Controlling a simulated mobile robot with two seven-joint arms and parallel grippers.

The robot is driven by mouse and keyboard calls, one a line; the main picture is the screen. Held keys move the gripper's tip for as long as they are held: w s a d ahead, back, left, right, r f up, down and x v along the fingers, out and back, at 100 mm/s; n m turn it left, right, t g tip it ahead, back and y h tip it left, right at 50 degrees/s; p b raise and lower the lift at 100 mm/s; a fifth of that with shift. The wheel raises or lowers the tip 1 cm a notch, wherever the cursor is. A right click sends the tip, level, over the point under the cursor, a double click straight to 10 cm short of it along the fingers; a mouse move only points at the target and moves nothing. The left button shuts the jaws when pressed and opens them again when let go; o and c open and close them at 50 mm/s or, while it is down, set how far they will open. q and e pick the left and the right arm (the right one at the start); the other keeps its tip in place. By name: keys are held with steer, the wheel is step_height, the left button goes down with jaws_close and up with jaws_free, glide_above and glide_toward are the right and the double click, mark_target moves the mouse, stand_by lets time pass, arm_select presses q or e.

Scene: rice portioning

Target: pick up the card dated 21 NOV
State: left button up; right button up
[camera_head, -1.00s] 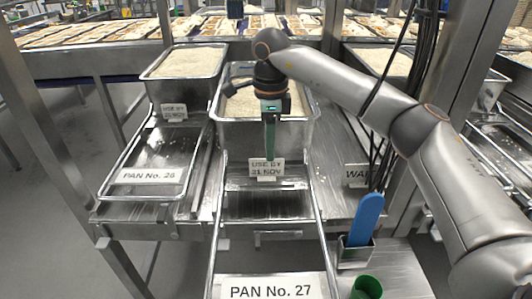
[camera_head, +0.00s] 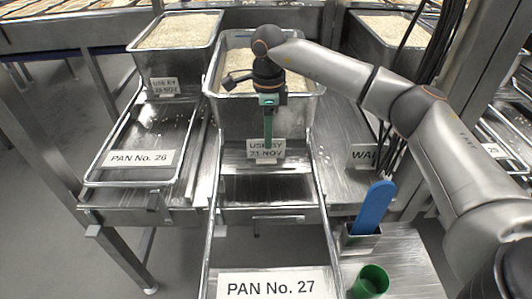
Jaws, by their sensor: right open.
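The card dated 21 NOV (camera_head: 276,153), white with "USE BY" above the date, stands on the front of the middle rice pan (camera_head: 232,112). My right gripper (camera_head: 268,140) points down at the card, its green fingers overlapping the card's upper part in the picture. It is open; I cannot tell whether the fingers are around the card or just in front of it. My left gripper is not in view.
A second use-by card (camera_head: 165,87) is on the left rice pan (camera_head: 180,52). Trays labelled PAN No. 26 (camera_head: 138,158) and PAN No. 27 (camera_head: 272,285) lie in front. A blue-handled tool (camera_head: 373,207) and a green cup (camera_head: 371,281) stand at right.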

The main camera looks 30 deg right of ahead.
mark_target(266, 158)
steer(key=shift+w+a+f+b, duration=0.1)
steer(key=shift+f+b, duration=0.1)
steer(key=shift+f, duration=1.1)
steer(key=shift+w+a+f+b, duration=0.1)
steer(key=shift+f+b, duration=0.1)
steer(key=shift+f, duration=1.05)
steer(key=shift+s+f, duration=0.1)
steer(key=shift+f, duration=0.05)
jaws_close()
